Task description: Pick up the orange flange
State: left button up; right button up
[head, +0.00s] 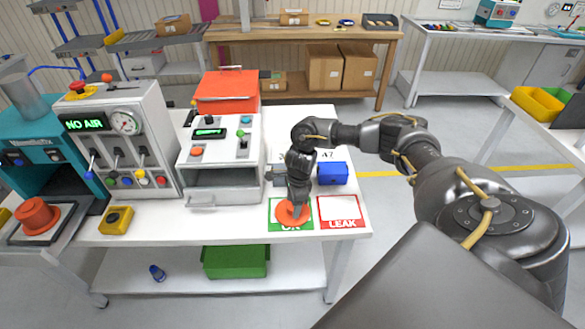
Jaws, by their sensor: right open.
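The orange flange (284,217) lies on the green OK mat (275,227) near the front right of the white table. My right gripper (294,213) points down over the flange, with its fingertips at the flange's middle. The gripper is open, and whether its fingers touch the flange is hard to tell. The gripper hides part of the flange. My left gripper is not in the head view.
The red-framed LEAK mat (341,211) lies just right of the flange and is empty. A blue box (333,173) sits behind it. A grey machine with an open drawer (222,185) stands left. Another orange part (38,215) sits at far left.

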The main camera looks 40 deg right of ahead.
jog(key=shift+f, duration=0.6)
jog(key=c, duration=1.1)
jog(key=shift+r, duration=0.1)
